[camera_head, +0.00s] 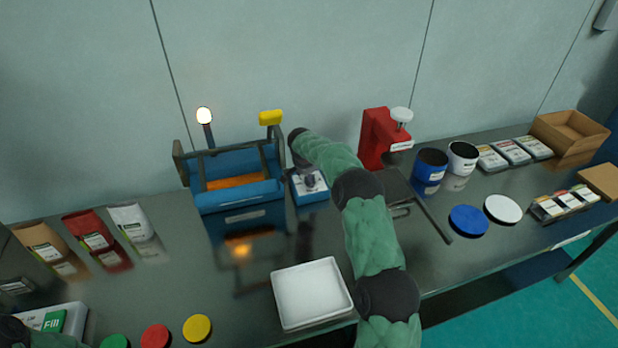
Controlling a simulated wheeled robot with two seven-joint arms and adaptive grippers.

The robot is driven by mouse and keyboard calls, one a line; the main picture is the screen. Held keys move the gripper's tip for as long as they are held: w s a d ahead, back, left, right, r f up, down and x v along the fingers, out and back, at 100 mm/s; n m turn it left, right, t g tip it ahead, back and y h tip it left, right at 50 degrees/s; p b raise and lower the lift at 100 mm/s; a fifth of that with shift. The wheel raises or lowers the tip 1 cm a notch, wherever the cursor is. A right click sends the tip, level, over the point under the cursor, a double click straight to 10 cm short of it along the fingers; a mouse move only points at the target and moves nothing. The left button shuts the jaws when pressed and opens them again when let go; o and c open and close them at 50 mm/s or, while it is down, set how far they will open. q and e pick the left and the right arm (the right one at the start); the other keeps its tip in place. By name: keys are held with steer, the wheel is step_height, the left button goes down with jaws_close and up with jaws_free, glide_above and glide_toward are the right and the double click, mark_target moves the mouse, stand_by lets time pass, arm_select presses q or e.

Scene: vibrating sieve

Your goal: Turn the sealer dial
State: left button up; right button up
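A small blue control box (312,198) with a light top face stands beside the blue trough machine. A dark round shape on its top looks like a dial (310,181). My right arm comes up from the bottom right and ends in a dark wrist just above and left of this box. The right gripper's fingers are hidden or too small to make out, so I cannot tell if they touch the dial. Only a piece of my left arm shows in the bottom left corner; its gripper is out of view.
The blue trough machine (240,198) holds something orange; a lit lamp (204,116) and yellow block (270,117) rise behind it. A red press-like device (375,138) stands right of my arm. A white tray (311,292) lies in front. Pouches, tubs and boxes line the sides.

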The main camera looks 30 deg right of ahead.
steer(key=shift+s+f, duration=0.15)
steer(key=shift+f, duration=0.05)
steer(key=shift+r, duration=0.1)
steer(key=v, duration=0.7)
steer(key=shift+a+r, duration=0.1)
steer(key=shift+r, duration=0.05)
steer(key=f+n, duration=0.1)
steer(key=f, duration=0.1)
steer(key=w+d+f+n+y+b, duration=0.1)
steer(key=f+n, duration=0.1)
steer(key=f, duration=0.1)
steer(key=d+f+n, duration=0.1)
steer(key=f, duration=0.1)
steer(key=shift+w+d+f+t+y, duration=0.15)
steer(key=shift+w+t+y, duration=0.15)
steer(key=shift+t, duration=0.1)
stand_by(0.5)
